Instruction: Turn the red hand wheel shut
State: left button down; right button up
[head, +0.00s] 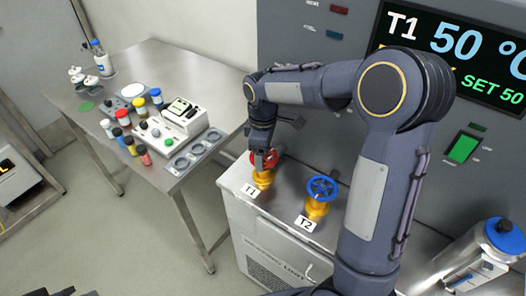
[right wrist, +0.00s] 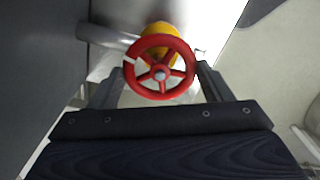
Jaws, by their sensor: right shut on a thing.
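The red hand wheel (head: 270,157) sits on a yellow valve body (head: 262,178) with a T1 label, on the left of the grey unit's top. My right gripper (head: 263,158) reaches down onto it from above. In the right wrist view the red wheel (right wrist: 160,68) lies between the two fingers of my right gripper (right wrist: 158,78), one at each side of its rim. The gripper is shut on the wheel. The wheel's spokes and pale hub face the camera. In the head view the gripper hides part of the wheel. My left gripper is not clearly in view.
A blue wheel (head: 322,188) on a yellow valve labelled T2 stands close to the right. A steel table (head: 117,77) with bottles and an instrument (head: 172,122) is at the left. A display panel (head: 460,60) reads T1 50.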

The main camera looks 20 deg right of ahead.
jog(key=m, duration=0.4)
jog(key=shift+w+m, duration=0.1)
jog(key=shift+m, duration=0.3)
jog(key=m, duration=0.4)
jog(key=shift+d+m, duration=0.1)
jog(key=shift+m, duration=0.2)
jog(key=m, duration=1.2)
jog(key=shift+r+m, duration=0.1)
jog(key=shift+m, duration=0.2)
jog(key=m+p, duration=0.1)
jog(key=m, duration=0.2)
jog(key=shift+m, duration=0.3)
jog(key=m+p, duration=0.1)
jog(key=m, duration=0.2)
jog(key=shift+m, duration=0.3)
jog(key=shift+m+p, duration=0.95)
jog(key=shift+m, duration=0.85)
